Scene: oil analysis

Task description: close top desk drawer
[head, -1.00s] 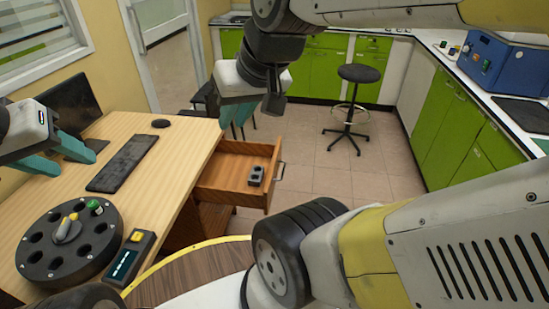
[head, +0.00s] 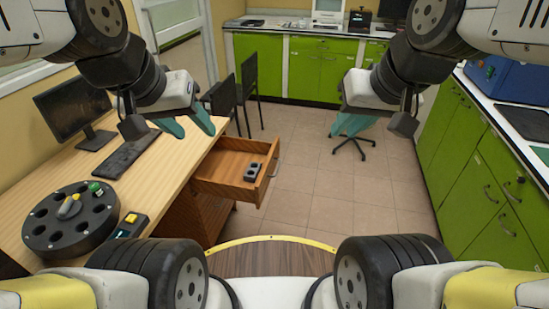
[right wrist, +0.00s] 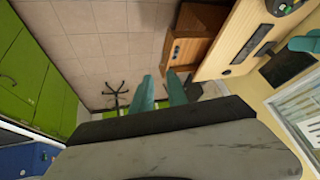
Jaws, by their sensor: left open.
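The top desk drawer (head: 228,172) is pulled out from the wooden desk (head: 150,180); its front panel with a handle (head: 277,168) faces right. A small dark two-holed object (head: 252,172) lies inside. My left gripper (head: 188,126) is open and empty above the desk's right edge, left of and above the drawer. My right gripper (head: 355,124) is up in the air to the right of the drawer, apart from it. In the right wrist view its two teal fingers (right wrist: 160,93) are spread with nothing between them, and the open drawer (right wrist: 190,52) shows beyond them.
The desk holds a monitor (head: 75,108), a keyboard (head: 128,155) and a round black carousel (head: 70,222). Two dark chairs (head: 246,85) stand behind the drawer and a stool (head: 355,140) to the right. Green cabinets (head: 470,150) line the right side. The floor right of the drawer is clear.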

